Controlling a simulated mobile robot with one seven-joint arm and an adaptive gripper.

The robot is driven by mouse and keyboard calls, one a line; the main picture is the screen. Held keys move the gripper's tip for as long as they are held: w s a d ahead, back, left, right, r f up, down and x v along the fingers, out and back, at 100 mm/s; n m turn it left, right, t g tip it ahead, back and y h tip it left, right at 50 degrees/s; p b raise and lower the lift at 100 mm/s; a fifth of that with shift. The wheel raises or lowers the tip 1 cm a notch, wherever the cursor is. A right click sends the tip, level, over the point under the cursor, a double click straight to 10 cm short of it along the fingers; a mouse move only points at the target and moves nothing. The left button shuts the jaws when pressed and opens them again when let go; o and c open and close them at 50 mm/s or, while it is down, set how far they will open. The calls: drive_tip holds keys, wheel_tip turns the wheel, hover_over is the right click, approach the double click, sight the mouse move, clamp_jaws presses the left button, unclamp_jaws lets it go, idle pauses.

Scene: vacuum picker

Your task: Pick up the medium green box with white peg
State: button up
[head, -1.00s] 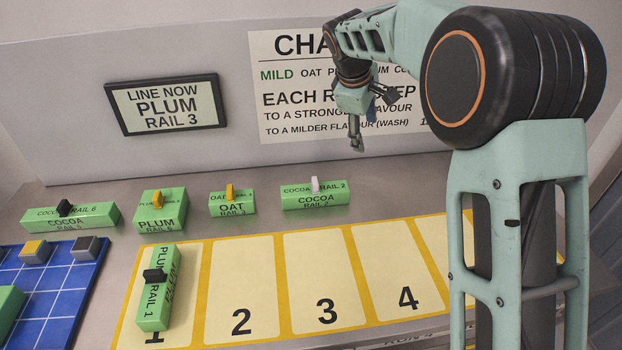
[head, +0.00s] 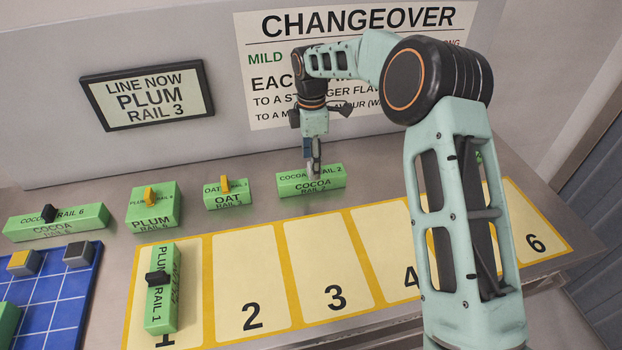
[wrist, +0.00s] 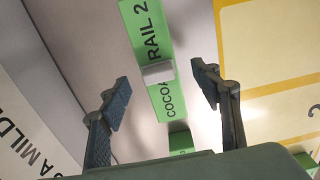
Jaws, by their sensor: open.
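The green box marked COCOA RAIL 2 (head: 318,184) lies on the grey counter behind the numbered slots. In the wrist view the same box (wrist: 150,35) runs between my fingers, with its white peg (wrist: 158,73) standing on top. My gripper (head: 313,162) points down over the middle of this box and covers the peg in the head view. In the wrist view my gripper (wrist: 162,85) is open, one finger on each side of the box and peg, with nothing held. I cannot tell how far the fingertips are above the box.
To the left are the green OAT box (head: 228,195) and PLUM box (head: 153,212) with yellow pegs, and a COCOA RAIL 6 box (head: 55,224) with a black peg. A PLUM RAIL 1 box (head: 160,305) lies in slot 1. Slots 2 and 3 are empty.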

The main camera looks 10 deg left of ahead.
drive_tip(key=shift+f+p, duration=0.55)
drive_tip(key=shift+f, duration=2.1)
drive_tip(key=c, duration=1.2)
drive_tip(key=shift+w, duration=0.1)
drive_tip(key=shift+c, duration=0.8)
drive_tip(key=shift+r, duration=0.1)
